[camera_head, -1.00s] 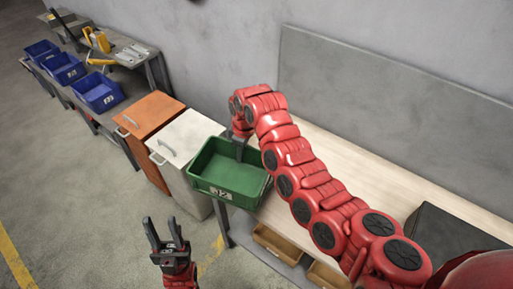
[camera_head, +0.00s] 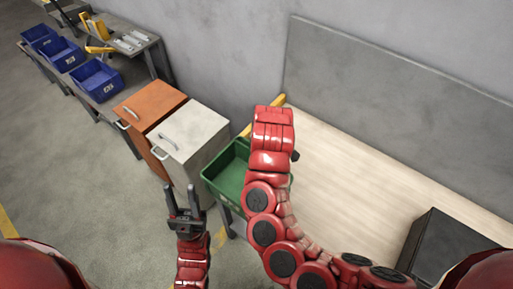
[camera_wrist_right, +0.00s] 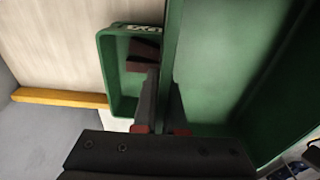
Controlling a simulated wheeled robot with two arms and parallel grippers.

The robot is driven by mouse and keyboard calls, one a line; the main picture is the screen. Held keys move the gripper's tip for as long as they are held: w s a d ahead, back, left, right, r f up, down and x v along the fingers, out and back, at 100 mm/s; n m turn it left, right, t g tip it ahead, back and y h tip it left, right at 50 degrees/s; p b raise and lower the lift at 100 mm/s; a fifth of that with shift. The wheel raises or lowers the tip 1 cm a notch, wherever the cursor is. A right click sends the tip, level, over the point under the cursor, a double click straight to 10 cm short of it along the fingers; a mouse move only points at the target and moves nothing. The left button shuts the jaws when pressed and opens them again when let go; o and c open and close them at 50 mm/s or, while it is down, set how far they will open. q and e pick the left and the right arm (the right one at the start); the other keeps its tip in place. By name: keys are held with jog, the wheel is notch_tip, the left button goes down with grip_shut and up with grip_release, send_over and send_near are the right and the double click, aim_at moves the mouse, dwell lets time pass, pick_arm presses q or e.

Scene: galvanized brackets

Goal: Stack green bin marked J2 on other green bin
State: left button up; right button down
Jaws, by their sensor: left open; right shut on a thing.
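A green bin (camera_head: 226,174) shows in the head view, partly hidden behind my right arm. In the right wrist view my right gripper (camera_wrist_right: 160,128) is shut on the wall of a large, close green bin (camera_wrist_right: 215,60). A second, smaller-looking green bin (camera_wrist_right: 106,75) lies beyond the fingers on the pale tabletop, with a white marking on its rim side that I cannot read fully. The right gripper itself is hidden by the arm in the head view. My left gripper (camera_head: 184,196) is open and empty, in front of the white cabinet.
A pale wooden table (camera_head: 345,170) runs along the wall, with a dark box (camera_head: 445,245) at its right end. A white cabinet (camera_head: 190,140) and an orange cabinet (camera_head: 148,108) stand left of it. Blue bins (camera_head: 96,80) sit on a bench farther left. The table's middle is clear.

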jog(key=w+f+b, duration=0.1)
jog(key=w, duration=1.2)
jog(key=shift+a+f+b, duration=0.2)
jog(key=shift+a+b, duration=0.15)
jog(key=shift+b, duration=0.05)
jog(key=shift+w, duration=0.2)
jog(key=shift+w+d+r, duration=0.1)
jog(key=shift+w+r, duration=0.05)
jog(key=shift+w, duration=0.05)
notch_tip(320, 180, down, 4)
jog(key=shift+r+p, duration=0.2)
jog(key=shift+p, duration=0.65)
jog(key=shift+f, duration=0.15)
